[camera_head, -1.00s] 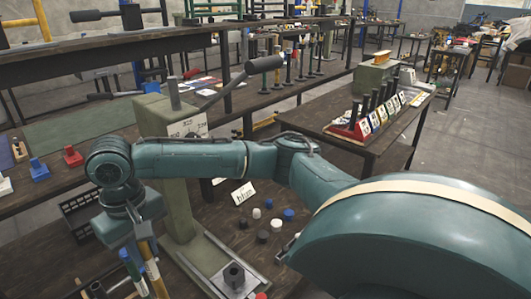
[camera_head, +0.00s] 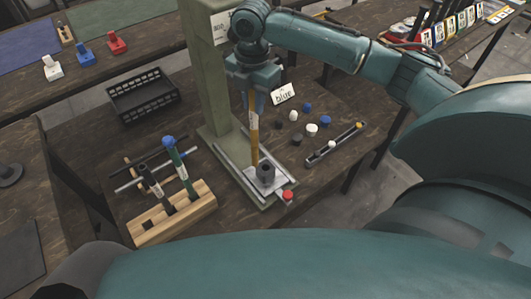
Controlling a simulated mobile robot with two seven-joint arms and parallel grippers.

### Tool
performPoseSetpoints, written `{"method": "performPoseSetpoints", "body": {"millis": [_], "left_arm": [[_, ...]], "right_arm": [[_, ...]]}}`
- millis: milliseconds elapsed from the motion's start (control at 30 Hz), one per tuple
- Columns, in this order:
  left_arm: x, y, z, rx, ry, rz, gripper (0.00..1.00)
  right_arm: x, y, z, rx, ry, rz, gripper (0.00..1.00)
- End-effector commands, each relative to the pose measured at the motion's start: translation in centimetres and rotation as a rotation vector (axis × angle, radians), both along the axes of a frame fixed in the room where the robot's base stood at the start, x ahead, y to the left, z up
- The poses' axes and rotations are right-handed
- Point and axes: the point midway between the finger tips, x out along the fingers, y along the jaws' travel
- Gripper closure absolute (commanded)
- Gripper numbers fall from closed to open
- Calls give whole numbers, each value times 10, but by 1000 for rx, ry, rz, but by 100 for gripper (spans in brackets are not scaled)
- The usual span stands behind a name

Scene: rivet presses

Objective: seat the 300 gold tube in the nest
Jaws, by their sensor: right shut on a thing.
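The gold tube (camera_head: 253,142), with a pale label on its upper part, stands roughly upright in the right gripper (camera_head: 253,100). The right gripper is shut on its upper end and points down. The nest (camera_head: 266,173) looks like a short dark, hollow cylinder on the light base plate (camera_head: 283,184) of the green press (camera_head: 218,95). The tube's lower end shows just left of and behind the nest; I cannot tell whether they touch. The tube's number is too small to read. My left gripper does not show.
A black crate (camera_head: 142,97) stands behind. Right of the press are loose caps (camera_head: 312,130), a "blue" card (camera_head: 284,94) and a narrow tray (camera_head: 337,143). A red button (camera_head: 288,195) is at the base's front.

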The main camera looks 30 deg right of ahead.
Motion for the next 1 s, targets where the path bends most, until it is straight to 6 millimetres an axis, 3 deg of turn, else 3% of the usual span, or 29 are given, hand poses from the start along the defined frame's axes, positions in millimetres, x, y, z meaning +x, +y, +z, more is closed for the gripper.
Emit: {"method": "performPoseSetpoints", "body": {"millis": [200,400,567,800,1000], "left_arm": [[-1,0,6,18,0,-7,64],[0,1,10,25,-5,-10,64],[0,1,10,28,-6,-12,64],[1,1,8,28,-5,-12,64],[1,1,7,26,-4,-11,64]], "right_arm": [[7,-22,-5,-8,-2,466,100],[10,-35,-10,-14,-1,759,100],[10,-39,-17,-16,1,858,100],[10,-40,-55,-16,1,871,100],[10,-39,-76,-16,2,871,100]]}}
